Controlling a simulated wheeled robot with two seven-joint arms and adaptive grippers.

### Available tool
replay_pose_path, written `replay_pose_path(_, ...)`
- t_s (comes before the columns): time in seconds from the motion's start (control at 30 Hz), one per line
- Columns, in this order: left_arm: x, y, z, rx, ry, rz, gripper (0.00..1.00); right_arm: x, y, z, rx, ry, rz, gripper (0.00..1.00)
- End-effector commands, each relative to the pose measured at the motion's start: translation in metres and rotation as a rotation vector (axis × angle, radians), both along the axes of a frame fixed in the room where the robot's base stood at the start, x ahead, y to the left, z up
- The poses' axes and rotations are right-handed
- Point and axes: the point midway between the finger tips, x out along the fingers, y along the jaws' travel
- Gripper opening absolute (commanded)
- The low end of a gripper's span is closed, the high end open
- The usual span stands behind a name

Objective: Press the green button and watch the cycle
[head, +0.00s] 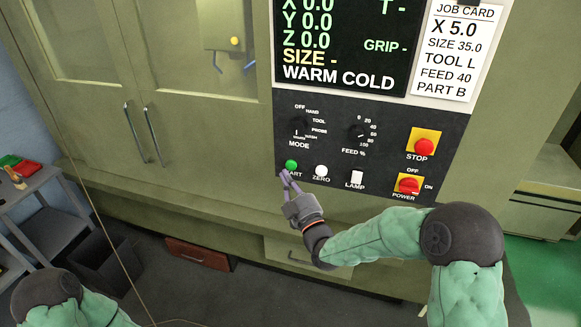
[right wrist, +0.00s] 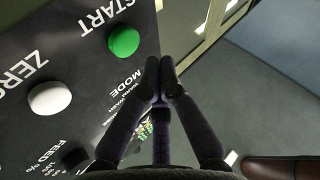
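The green START button (head: 291,165) is on the lower left of the dark control panel (head: 345,190). My right gripper (head: 285,175) is just below it in the head view, its fingertips near the button and partly over the START label. In the right wrist view the green button (right wrist: 124,42) is left of and above my right fingertips (right wrist: 158,62), with a gap in the picture. The fingers are closed together with nothing between them. Whether they touch the panel cannot be told. The screen (head: 345,45) reads WARM COLD. My left gripper is out of view.
The white ZERO button (head: 321,171) is right of the green one. The LAMP switch (head: 357,179), red STOP button (head: 424,147) and red POWER switch (head: 408,186) are further right. Cabinet doors with handles (head: 153,135) are on the left. A grey cart (head: 50,215) stands far left.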

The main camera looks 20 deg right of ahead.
Motion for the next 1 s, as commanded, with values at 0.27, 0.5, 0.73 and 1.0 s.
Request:
replay_pose_path(0.27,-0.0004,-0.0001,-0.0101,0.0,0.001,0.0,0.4,0.0122,-0.0084,-0.003,0.001,0.003,0.0,0.0)
replay_pose_path(0.5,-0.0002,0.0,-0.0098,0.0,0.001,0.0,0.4,0.013,-0.009,-0.0018,0.001,0.003,0.0,0.0)
replay_pose_path(0.73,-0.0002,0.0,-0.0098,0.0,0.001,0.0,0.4,0.0128,-0.0089,-0.0018,0.001,0.003,0.0,0.0)
replay_pose_path(1.0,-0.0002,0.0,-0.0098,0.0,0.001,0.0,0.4,0.0127,-0.0088,-0.0018,0.001,0.003,0.0,0.0)
